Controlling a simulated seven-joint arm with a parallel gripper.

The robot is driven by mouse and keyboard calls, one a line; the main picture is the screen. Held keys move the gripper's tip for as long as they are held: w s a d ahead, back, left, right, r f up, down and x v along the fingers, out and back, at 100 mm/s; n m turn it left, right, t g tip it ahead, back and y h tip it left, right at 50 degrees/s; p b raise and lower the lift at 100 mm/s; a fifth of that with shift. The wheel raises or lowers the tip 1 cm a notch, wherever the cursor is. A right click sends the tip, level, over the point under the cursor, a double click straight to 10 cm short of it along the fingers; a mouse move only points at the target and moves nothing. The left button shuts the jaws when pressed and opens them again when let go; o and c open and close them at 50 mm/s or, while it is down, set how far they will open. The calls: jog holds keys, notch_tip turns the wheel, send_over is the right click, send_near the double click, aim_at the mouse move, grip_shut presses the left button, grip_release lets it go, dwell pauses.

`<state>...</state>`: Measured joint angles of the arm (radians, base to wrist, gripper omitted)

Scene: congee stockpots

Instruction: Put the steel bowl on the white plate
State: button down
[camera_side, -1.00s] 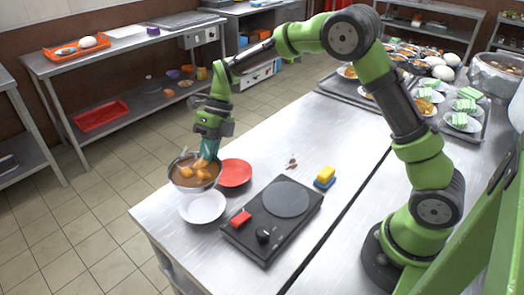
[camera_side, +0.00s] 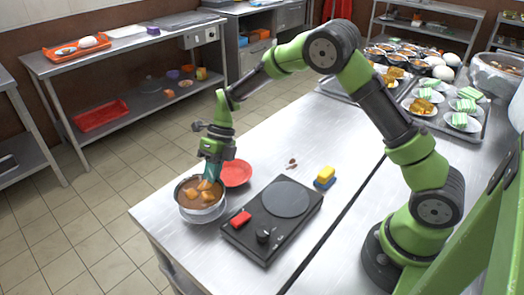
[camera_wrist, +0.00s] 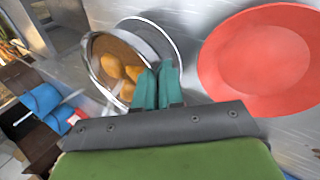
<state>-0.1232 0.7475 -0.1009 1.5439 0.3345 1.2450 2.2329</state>
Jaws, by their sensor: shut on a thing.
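The steel bowl (camera_side: 204,207) holds brown food with orange-brown pieces in it. My gripper (camera_side: 210,181) is shut on the bowl's rim, on its right side in the side view. The bowl is over the white plate (camera_side: 203,219), which it mostly hides; only part of the plate's near rim shows. I cannot tell whether the bowl touches the plate. In the wrist view the bowl (camera_wrist: 93,69) is at the left of my gripper's teal fingers (camera_wrist: 158,75), with the plate's pale rim (camera_wrist: 174,38) showing beyond it.
A red plate (camera_side: 237,173) lies right behind the bowl. A yellow and blue sponge (camera_side: 325,178) lies further back. The counter's front left corner is close to the plates.

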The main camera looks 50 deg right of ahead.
jog(key=shift+f, duration=0.4)
dwell(0.5)
jog(key=c, duration=1.2)
grip_release()
jog(key=shift+c, duration=1.2)
jog(key=shift+v, duration=2.5)
notch_tip(320, 180, up, 7)
